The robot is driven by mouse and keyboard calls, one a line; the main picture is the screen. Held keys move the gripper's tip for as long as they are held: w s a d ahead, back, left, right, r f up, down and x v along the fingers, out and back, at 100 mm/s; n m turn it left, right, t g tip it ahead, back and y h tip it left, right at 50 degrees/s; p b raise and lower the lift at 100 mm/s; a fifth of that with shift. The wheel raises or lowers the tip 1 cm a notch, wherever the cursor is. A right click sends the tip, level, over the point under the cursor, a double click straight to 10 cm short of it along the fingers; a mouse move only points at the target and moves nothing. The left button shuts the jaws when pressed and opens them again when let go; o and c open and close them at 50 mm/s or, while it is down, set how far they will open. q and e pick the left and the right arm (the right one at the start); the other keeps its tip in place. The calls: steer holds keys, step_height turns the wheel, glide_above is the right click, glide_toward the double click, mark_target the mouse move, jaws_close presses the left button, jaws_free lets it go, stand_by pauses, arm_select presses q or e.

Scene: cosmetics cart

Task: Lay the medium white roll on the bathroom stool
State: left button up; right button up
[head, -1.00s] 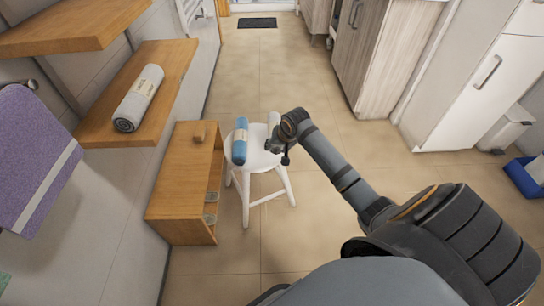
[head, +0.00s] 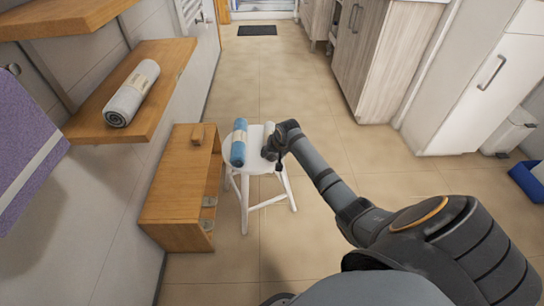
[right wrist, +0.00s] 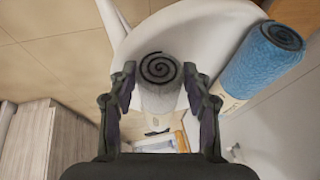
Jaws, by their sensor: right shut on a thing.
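The bathroom stool (head: 254,159) is round and white, and a blue roll (head: 239,143) lies on the left of its seat. My right gripper (head: 269,152) is at the right part of the seat, shut on a white roll (head: 269,129). The arm hides much of that roll in the head view. In the right wrist view the white roll (right wrist: 159,84) shows its dark spiral end between the fingers (right wrist: 160,95), over the stool seat (right wrist: 205,35). I cannot tell whether it touches the seat. My left gripper is not in view.
Another pale roll (head: 131,94) lies on a wooden wall shelf (head: 165,70) at the left. A wooden cabinet (head: 177,195) stands just left of the stool. Cupboards (head: 375,60) line the right side. The floor between is clear.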

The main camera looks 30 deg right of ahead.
steer(key=o, duration=1.3)
steer(key=shift+c, duration=0.2)
steer(key=p+v, duration=0.1)
steer(key=v, duration=0.2)
steer(key=shift+r+p, duration=0.1)
steer(key=shift+p, duration=0.25)
steer(key=p+v, duration=0.3)
steer(key=v, duration=0.5)
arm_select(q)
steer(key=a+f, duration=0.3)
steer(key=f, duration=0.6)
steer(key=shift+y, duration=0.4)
arm_select(e)
steer(key=s+a+f+n+g, duration=0.1)
steer(key=s+a+f+n, duration=0.2)
steer(key=s+f, duration=0.9)
steer(key=s+a+f+n+g, duration=0.2)
steer(key=s+a+f+n, duration=0.2)
steer(key=s+a+f, duration=0.5)
steer(key=s+f, duration=0.3)
steer(key=s, duration=0.3)
steer(key=shift+s+g, duration=0.3)
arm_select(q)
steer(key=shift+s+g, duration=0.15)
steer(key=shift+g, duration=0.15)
arm_select(e)
steer(key=shift+d, duration=0.1)
